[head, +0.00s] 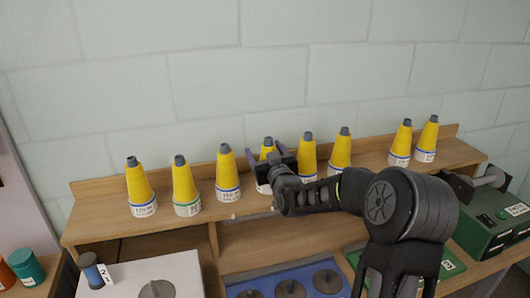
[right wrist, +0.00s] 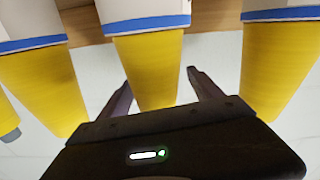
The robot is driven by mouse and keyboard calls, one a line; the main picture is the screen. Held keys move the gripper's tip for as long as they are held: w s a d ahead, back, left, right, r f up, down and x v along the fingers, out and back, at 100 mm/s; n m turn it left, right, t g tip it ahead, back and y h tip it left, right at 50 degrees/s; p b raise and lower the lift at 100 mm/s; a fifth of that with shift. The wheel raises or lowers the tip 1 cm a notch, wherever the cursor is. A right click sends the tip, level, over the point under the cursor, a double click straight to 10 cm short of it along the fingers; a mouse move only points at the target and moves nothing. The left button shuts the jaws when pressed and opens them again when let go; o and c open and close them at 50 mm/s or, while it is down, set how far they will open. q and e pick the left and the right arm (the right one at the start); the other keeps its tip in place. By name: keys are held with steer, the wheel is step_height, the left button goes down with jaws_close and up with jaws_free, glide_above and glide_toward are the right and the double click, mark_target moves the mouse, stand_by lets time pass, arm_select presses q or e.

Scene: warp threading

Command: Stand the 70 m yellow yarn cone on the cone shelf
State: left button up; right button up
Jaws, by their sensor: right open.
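Several yellow yarn cones with grey tips and white, labelled bases stand upright in a row on the wooden cone shelf (head: 110,225). My right gripper (head: 266,157) is at the fourth cone from the left (head: 267,146), with its jaws open. In the right wrist view this cone (right wrist: 150,65) stands between the two open fingers (right wrist: 157,88), with a blue band on its base. Its label is mostly hidden by my gripper in the head view. I cannot tell which cone is the 70 m one. My left gripper is not in view.
Neighbouring cones stand close on both sides, at the left (right wrist: 45,85) and right (right wrist: 280,70) of the wrist view. Below are a white board (head: 130,275), a blue tray (head: 262,290) with grey discs, and a green machine (head: 490,225) at right. A wall rises behind.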

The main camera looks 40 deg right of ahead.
steer(key=shift+r, duration=0.1)
steer(key=shift+s, duration=0.2)
steer(key=b+v, duration=0.3)
steer(key=v, duration=0.8)
steer(key=shift+s+a, duration=0.15)
steer(key=shift+s, duration=0.1)
